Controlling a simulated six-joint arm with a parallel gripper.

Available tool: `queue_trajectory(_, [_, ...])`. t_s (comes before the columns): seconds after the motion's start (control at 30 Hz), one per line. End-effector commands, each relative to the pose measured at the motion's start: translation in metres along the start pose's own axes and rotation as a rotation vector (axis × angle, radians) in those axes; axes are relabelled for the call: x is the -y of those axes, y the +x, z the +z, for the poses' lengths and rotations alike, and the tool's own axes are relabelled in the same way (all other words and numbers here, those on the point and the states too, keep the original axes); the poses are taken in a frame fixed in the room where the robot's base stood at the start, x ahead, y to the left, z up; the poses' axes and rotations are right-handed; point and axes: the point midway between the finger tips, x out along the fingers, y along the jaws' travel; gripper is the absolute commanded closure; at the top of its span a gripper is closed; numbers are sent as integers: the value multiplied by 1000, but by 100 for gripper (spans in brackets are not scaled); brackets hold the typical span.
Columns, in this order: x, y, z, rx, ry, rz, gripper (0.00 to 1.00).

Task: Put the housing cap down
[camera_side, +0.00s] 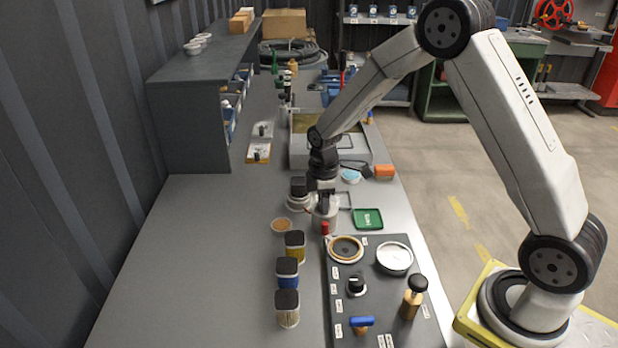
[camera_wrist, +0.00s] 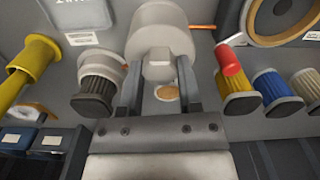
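The housing cap (camera_wrist: 160,35) is a pale grey round body with a narrower knob. In the wrist view my gripper (camera_wrist: 158,88) has a finger on each side of the knob and appears closed on it. Whether the cap's underside touches the bench is hard to tell.
A dark panel (camera_side: 380,280) carries a ringed opening (camera_side: 346,249), a white dish (camera_side: 394,259) and a black knob (camera_side: 356,285). Yellow (camera_side: 295,247), blue (camera_side: 288,273) and beige (camera_side: 287,308) filters stand left of it. An orange disc (camera_side: 282,226) lies nearby. The bench's left is clear.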

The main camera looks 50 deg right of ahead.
Motion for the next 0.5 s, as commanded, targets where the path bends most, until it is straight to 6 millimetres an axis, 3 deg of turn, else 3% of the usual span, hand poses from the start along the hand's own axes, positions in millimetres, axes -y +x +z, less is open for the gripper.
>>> queue_trajectory(0.03, [0,0,0,0,0,0,38])
queue_trajectory(0.1, [0,0,0,0,0,0,22])
queue_trajectory(0.5, [0,-2,0,-1,0,1,22])
